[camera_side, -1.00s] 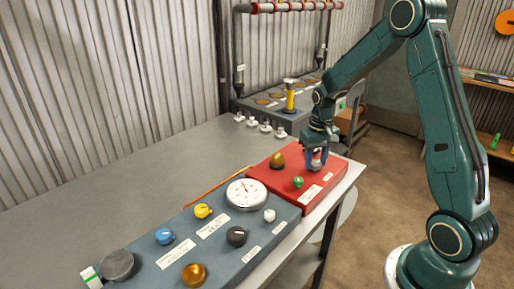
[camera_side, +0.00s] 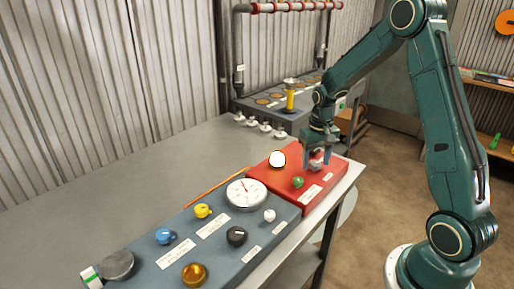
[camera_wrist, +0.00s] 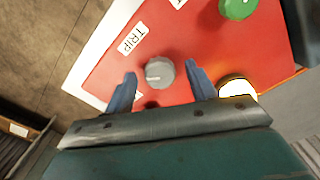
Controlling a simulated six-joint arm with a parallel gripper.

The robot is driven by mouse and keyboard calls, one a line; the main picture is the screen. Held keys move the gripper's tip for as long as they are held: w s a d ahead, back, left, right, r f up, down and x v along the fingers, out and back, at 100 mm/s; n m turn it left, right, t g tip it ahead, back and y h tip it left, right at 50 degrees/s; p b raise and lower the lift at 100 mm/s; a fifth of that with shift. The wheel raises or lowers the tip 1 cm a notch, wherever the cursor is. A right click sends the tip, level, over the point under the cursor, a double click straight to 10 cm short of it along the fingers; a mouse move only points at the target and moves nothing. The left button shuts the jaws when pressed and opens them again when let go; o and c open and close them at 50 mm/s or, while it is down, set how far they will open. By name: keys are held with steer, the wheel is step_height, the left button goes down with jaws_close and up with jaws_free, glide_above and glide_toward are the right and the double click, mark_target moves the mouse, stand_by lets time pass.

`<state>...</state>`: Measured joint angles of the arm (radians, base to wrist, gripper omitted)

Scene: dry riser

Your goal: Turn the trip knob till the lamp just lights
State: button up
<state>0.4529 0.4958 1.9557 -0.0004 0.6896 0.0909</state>
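The trip knob (camera_side: 316,166) is a small grey knob on the red panel (camera_side: 262,172). In the wrist view the knob (camera_wrist: 159,73) sits beside a white label reading TRIP (camera_wrist: 132,39). My gripper (camera_side: 316,161) is above the red panel with a finger on each side of the knob. In the wrist view both fingers of my gripper (camera_wrist: 160,74) stand apart from the knob, with red panel showing in the gaps. The lamp (camera_side: 277,158) is a dome glowing bright white; it also shows in the wrist view (camera_wrist: 237,87), partly cut by my gripper.
A green button (camera_side: 298,182) is on the red panel near the knob. A blue-grey panel (camera_side: 215,255) to the left carries a white dial gauge (camera_side: 246,194) and several coloured knobs. An orange rod (camera_side: 218,187) lies behind it. The grey bench (camera_side: 130,200) is clear at the back left.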

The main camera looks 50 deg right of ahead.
mark_target(315, 164)
steer(key=shift+r, duration=0.15)
step_height(315, 164, up, 14)
steer(key=shift+f, duration=0.2)
stand_by(0.6)
steer(key=shift+a, duration=0.1)
steer(key=s+a+r+n+t, duration=0.3)
steer(key=s+a+r, duration=0.4)
steer(key=s+a, duration=0.3)
steer(key=s+a+f+n+t, duration=0.1)
steer(key=s+a+n+t, duration=0.1)
steer(key=s+a, duration=0.6)
steer(key=shift+s+a+n+t, duration=0.15)
steer(key=shift+s+n+t, duration=0.15)
steer(key=shift+s+n, duration=0.55)
steer(key=shift+s+m, duration=0.15)
steer(key=shift+m, duration=0.1)
stand_by(1.2)
